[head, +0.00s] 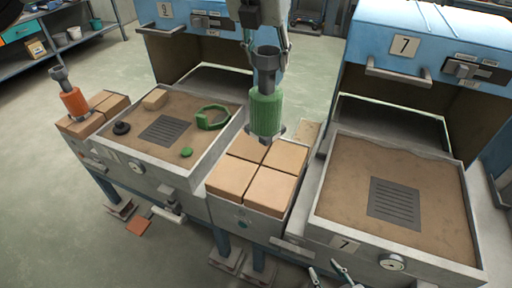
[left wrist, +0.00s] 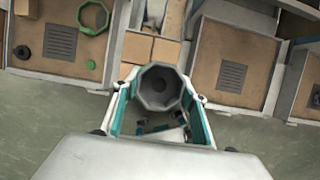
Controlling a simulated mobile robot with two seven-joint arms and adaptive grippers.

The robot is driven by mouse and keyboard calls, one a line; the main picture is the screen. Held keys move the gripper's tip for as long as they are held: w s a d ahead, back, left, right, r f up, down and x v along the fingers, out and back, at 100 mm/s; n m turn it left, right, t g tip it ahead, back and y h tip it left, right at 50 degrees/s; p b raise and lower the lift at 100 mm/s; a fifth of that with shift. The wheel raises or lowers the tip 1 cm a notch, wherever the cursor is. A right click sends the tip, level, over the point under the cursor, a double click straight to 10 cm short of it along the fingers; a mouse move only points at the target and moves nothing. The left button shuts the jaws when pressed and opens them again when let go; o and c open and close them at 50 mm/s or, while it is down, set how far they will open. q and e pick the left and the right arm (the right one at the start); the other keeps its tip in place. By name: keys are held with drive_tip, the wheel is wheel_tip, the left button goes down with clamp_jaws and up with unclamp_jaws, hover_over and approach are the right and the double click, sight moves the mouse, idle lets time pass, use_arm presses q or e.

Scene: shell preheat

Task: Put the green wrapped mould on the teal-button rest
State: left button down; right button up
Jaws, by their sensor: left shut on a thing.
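The green wrapped mould (head: 266,112), with a grey funnel-shaped cup on top, hangs upright in my left gripper (head: 268,58), whose fingers are shut around its cup. In the left wrist view the mould's grey mouth (left wrist: 158,86) sits between the fingers (left wrist: 158,100). The teal-button rest (head: 242,212) has tan brick tiles on top and a teal button (head: 242,224) on its front. In the head view the mould's lower end overlaps the rear tiles; I cannot tell whether it touches. My right gripper (head: 329,273) shows at the bottom edge, fingers apart and empty.
An orange wrapped mould (head: 74,101) stands on a brick rest at left. The left sand tray (head: 150,165) holds a green ring (head: 213,118), a green knob, a black piece and a tan block. The right sand tray (head: 335,230) is bare except its grate. Blue ovens (head: 420,35) stand behind.

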sight(260, 102)
use_arm(q)
wheel_tip(260, 102, down, 19)
drive_tip(key=shift+r, duration=0.15)
idle(0.4)
drive_tip(key=c, duration=1.2)
unclamp_jaws()
drive_tip(key=shift+f, duration=0.25)
drive_tip(key=shift+r, duration=0.1)
drive_tip(key=shift+r, duration=0.25)
drive_tip(key=v, duration=1.1)
drive_tip(key=shift+s+r, duration=0.25)
drive_tip(key=shift+r, duration=0.1)
